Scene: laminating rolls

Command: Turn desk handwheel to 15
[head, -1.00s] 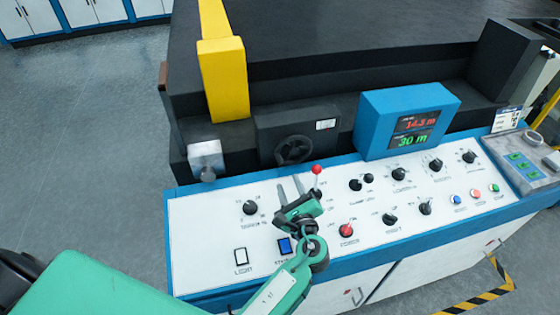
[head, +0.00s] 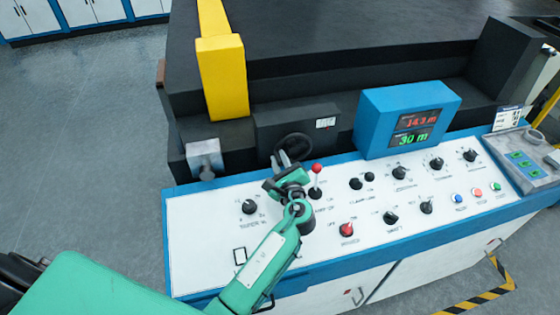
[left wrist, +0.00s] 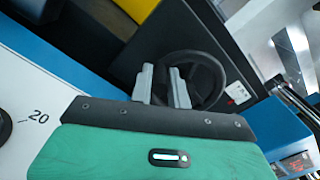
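The black handwheel (head: 294,143) is mounted on the dark front of the machine, just behind the white desk. It also shows in the left wrist view (left wrist: 222,72). My left gripper (head: 282,158) is at the wheel's lower left edge and hides part of it. In the left wrist view its two grey fingers (left wrist: 163,80) stand apart, with the near-left part of the rim between or just beyond them. I cannot tell whether they touch it. The display (head: 416,128) shows a red figure that looks like 14.3 m and a green 30 m. My right gripper is out of view.
A red-knobbed lever (head: 317,168) stands close to the right of my left gripper. Several knobs and buttons cover the white desk panel (head: 205,225). A yellow post (head: 222,80) and a small grey block (head: 204,155) are to the left of the wheel.

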